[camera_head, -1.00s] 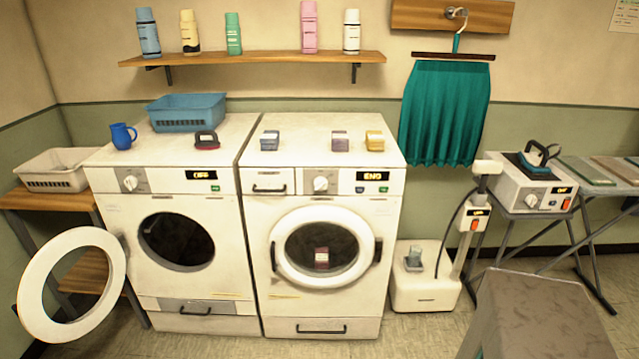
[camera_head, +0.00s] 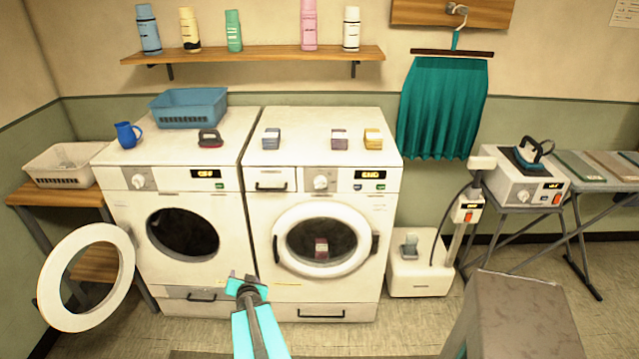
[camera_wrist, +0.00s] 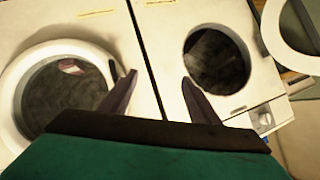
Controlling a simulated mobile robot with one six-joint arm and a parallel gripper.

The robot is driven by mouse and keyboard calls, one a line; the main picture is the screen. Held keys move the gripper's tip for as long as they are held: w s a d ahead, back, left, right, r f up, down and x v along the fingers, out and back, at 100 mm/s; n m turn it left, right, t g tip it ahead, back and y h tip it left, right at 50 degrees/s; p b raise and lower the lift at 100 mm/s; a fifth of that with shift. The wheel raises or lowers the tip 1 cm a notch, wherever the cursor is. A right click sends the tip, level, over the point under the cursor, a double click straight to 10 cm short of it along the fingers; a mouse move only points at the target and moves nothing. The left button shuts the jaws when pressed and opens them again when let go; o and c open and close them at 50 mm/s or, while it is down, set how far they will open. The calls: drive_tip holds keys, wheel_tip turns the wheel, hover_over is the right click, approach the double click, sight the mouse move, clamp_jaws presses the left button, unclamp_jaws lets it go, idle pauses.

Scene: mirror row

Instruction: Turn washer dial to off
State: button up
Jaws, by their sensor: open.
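The right-hand white front-loader, likely the washer (camera_head: 350,282), has a small drawer, a shut round door and a display reading END. Its dial (camera_head: 320,182) is a pale knob on a grey panel left of the display. In the wrist view this machine (camera_wrist: 100,28) is at the left, and its dial is not seen. My gripper (camera_head: 246,277) is low in front of the two machines, well below the dial and apart from it. Its two dark fingers are spread and empty in the wrist view (camera_wrist: 158,88).
The left machine (camera_head: 235,250) has a similar dial (camera_head: 137,180), a display reading OFF and its round door (camera_head: 86,277) swung open to the left. A grey-topped block (camera_head: 520,310) stands at front right. Small boxes and a blue basket (camera_head: 188,108) sit on the machines.

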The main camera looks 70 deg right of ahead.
drive_tip(key=s+d+r+m+g+h+p, duration=0.2)
drive_tip(key=s+d+r+m+h, duration=0.1)
drive_tip(key=s+d+r, duration=0.5)
drive_tip(key=s+d+r+m+g+h+p, duration=0.1)
drive_tip(key=s+d+r+m+h+p, duration=0.2)
drive_tip(key=s+d+r, duration=0.5)
drive_tip(key=s+r+m+h, duration=0.1)
drive_tip(key=s+r+h, duration=0.1)
drive_tip(key=s+r, duration=0.3)
drive_tip(key=shift+d+r+g, duration=0.3)
drive_tip(key=shift+r+g, duration=0.1)
drive_tip(key=shift+r, duration=0.4)
drive_tip(key=shift+w+d+f, duration=0.1)
drive_tip(key=shift+d, duration=0.1)
drive_tip(key=d+b, duration=0.1)
drive_tip(key=b, duration=0.1)
drive_tip(key=d+b, duration=0.1)
drive_tip(key=b, duration=0.1)
drive_tip(key=shift+w+d+f+b, duration=0.1)
drive_tip(key=shift+w+d+b, duration=0.2)
drive_tip(key=shift+b, duration=0.1)
